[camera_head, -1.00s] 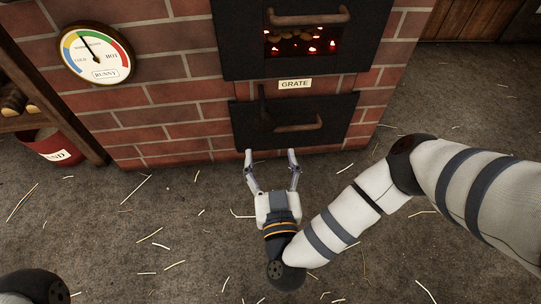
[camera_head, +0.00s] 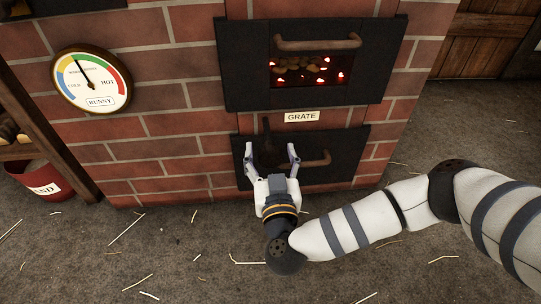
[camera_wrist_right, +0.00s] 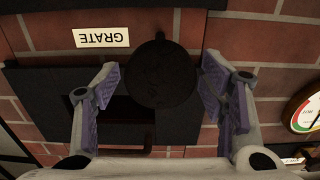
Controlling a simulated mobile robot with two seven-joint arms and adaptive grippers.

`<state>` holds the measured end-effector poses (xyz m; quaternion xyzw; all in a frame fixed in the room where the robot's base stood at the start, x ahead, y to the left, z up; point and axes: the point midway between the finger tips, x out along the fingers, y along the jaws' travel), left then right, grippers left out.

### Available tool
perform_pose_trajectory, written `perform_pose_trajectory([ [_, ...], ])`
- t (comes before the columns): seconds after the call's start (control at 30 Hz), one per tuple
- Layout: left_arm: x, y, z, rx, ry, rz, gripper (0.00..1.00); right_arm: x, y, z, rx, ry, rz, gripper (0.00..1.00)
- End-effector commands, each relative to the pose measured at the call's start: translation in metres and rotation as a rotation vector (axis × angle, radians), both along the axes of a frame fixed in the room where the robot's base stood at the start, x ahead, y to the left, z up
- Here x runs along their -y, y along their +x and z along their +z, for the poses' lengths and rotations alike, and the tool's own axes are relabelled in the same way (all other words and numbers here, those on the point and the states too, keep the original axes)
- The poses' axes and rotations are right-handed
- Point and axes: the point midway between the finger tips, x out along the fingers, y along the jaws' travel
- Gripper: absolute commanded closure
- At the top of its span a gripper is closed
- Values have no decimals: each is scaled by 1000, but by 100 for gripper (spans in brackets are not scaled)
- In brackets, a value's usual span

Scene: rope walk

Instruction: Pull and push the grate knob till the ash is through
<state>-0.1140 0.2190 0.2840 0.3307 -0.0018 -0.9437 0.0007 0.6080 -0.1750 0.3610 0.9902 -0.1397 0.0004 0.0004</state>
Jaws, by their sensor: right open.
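The grate knob (camera_head: 266,126) is dark and sticks out of the brick front, left of the white GRATE label (camera_head: 301,117). In the right wrist view the knob (camera_wrist_right: 160,72) is a round black shape between the two fingers, with a gap on each side. My right gripper (camera_head: 270,149) is open and empty, its fingers pointing at the stove front just below the knob. I cannot tell whether the fingers reach past the knob. Coals and red embers (camera_head: 305,72) glow behind the upper opening. My left gripper is not in view.
A lower black door (camera_head: 345,150) with a brown handle (camera_head: 316,160) lies right beside my right gripper. The upper door has a handle (camera_head: 318,43) too. A round gauge (camera_head: 91,80) hangs on the left bricks. A red bucket (camera_head: 30,182) stands left. The straw-strewn floor is open.

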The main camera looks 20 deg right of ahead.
Motion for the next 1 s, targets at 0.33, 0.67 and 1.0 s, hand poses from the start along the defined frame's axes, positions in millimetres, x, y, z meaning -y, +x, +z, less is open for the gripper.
perform_pose_trajectory([
  [0.33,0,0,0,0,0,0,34,0,-1,0,-1,0,0,100],
  [0.67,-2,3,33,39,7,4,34,0,25,2,-13,-5,14,100],
  [1.0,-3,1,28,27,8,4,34,17,66,2,8,2,3,100],
])
